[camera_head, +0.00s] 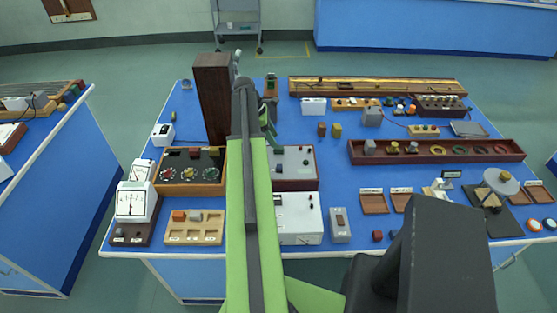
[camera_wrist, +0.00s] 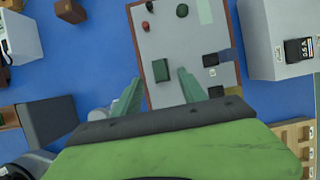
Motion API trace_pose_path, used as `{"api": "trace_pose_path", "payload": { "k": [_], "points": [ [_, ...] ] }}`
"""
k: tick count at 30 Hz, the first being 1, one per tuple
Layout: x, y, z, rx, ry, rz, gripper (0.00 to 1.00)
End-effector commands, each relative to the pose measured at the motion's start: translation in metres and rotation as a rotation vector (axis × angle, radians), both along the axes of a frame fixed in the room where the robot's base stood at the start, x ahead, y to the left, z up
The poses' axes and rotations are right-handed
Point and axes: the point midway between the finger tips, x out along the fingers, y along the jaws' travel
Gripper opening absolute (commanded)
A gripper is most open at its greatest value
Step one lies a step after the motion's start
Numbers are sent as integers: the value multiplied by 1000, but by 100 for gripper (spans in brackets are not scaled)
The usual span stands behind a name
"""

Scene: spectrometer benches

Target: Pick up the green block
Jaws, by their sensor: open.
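A small dark green block (camera_wrist: 165,70) lies on a grey-white panel box (camera_wrist: 200,45) with a reddish-brown edge in the wrist view. My gripper (camera_wrist: 160,77) shows there with two pale green fingers spread apart and nothing between their visible parts. The block appears just past the fingertips, roughly between their lines; the height gap cannot be told. In the head view, my green arm reaches over the blue bench and my gripper (camera_head: 269,128) is partly hidden behind it, near the panel box (camera_head: 298,180).
A tall dark brown box (camera_head: 212,100) stands left of my arm. A white instrument (camera_head: 300,222) sits in front of the panel. A wooden tray (camera_head: 205,236) and a meter (camera_head: 135,203) are at front left. A long red-brown trough (camera_head: 437,158) lies to the right.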

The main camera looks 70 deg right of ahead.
Motion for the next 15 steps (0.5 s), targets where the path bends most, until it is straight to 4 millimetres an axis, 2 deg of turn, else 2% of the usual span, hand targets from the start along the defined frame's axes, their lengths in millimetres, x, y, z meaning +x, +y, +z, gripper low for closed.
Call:
{"api": "trace_pose_path", "payload": {
  "k": [1,4,7,15],
  "points": [
    [-1,-1,-6,0,0,0,49],
    [-2,-1,-4,0,0,1,49],
    [-3,-1,-10,-1,0,1,49],
    [-16,-7,-53,-1,0,0,49]
  ]
}}
